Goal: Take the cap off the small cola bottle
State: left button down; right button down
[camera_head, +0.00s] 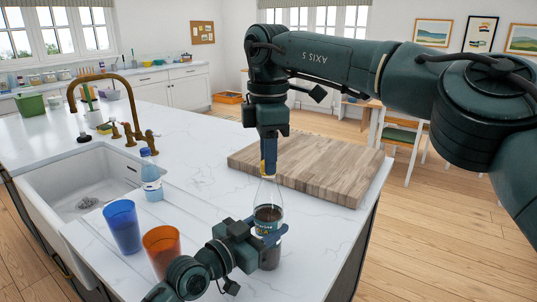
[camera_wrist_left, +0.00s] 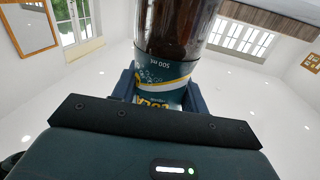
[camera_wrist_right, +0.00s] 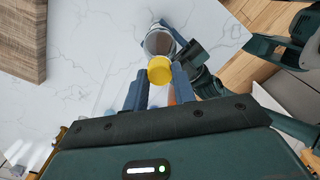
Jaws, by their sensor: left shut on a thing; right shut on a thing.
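The small cola bottle (camera_head: 268,213) is upright, with clear upper walls, dark liquid and a teal label reading 500 ml. My right gripper (camera_head: 268,168) comes down from above and is shut on the yellow cap (camera_wrist_right: 160,70), one finger on each side. The cap sits at the top of the bottle's neck; I cannot tell whether it is loose. The fingers mostly hide it in the head view. I cannot tell whether the bottle's base touches the counter.
A blue cup (camera_head: 122,227), an orange cup (camera_head: 163,250) and a light blue bottle (camera_head: 152,184) stand left on the white counter. A wooden board (camera_head: 315,168) lies behind the cola bottle. A sink (camera_head: 85,185) with a brass tap is further left.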

jog(key=n, duration=2.7)
jog(key=shift+n, duration=0.3)
jog(key=n, duration=0.6)
jog(key=shift+n, duration=0.3)
jog(key=n, duration=0.4)
jog(key=shift+r, duration=0.1)
jog(key=n, duration=0.6)
jog(key=shift+n, duration=0.4)
jog(key=n, duration=0.4)
jog(key=shift+n, duration=0.4)
jog(key=shift+r, duration=0.2)
